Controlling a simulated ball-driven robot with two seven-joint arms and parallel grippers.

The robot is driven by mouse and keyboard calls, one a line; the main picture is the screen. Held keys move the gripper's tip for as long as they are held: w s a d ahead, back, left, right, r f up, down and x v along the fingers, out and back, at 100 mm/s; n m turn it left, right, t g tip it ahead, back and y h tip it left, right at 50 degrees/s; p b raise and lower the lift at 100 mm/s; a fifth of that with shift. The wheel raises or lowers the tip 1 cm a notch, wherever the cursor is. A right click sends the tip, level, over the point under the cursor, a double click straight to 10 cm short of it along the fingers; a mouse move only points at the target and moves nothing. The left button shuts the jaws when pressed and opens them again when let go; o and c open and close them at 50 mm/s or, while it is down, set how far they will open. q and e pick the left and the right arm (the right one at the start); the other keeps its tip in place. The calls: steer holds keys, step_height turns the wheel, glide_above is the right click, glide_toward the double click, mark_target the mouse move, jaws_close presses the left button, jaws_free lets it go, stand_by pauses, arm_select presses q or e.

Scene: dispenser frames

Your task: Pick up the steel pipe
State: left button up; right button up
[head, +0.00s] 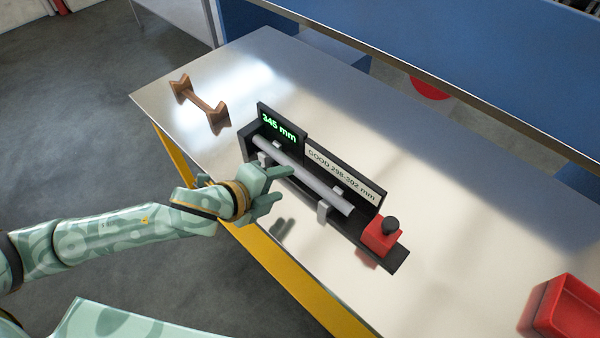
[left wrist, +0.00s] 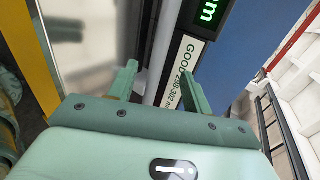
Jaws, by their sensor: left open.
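The steel pipe (head: 310,178) is a slim grey tube lying in the holders of a dark measuring gauge (head: 370,242). The gauge's green display reads about 345 mm, beside a label "GOOD 298-302 mm". My left gripper (head: 284,184) is open at the near side of the pipe, its fingers overlapping the pipe's left half in the head view. In the left wrist view a grey strip that looks like the pipe (left wrist: 164,50) runs between the open fingers (left wrist: 160,82). Contact cannot be told. My right gripper is not in view.
A red block with a black knob (head: 381,236) sits at the gauge's right end. A brown wooden rest (head: 200,103) stands on the metal table (head: 480,190) at the back left. A red bin (head: 566,308) is at the lower right. The table between gauge and bin is clear.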

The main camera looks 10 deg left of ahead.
mark_target(298, 175)
arm_select(q)
steer(key=shift+x, duration=1.1)
steer(key=b+x, duration=0.1)
steer(key=x, duration=0.1)
steer(key=a+b+x, duration=0.1)
steer(key=x, duration=0.1)
steer(key=shift+w+d+f+b, duration=0.2)
steer(key=shift+w+f+b, duration=0.05)
steer(key=shift+w+b, duration=0.15)
steer(key=shift+w+d+f, duration=0.15)
steer(key=shift+w+d, duration=0.1)
steer(key=shift+w, duration=0.1)
steer(key=shift+s, duration=0.1)
steer(key=shift+c, duration=0.3)
jaws_close()
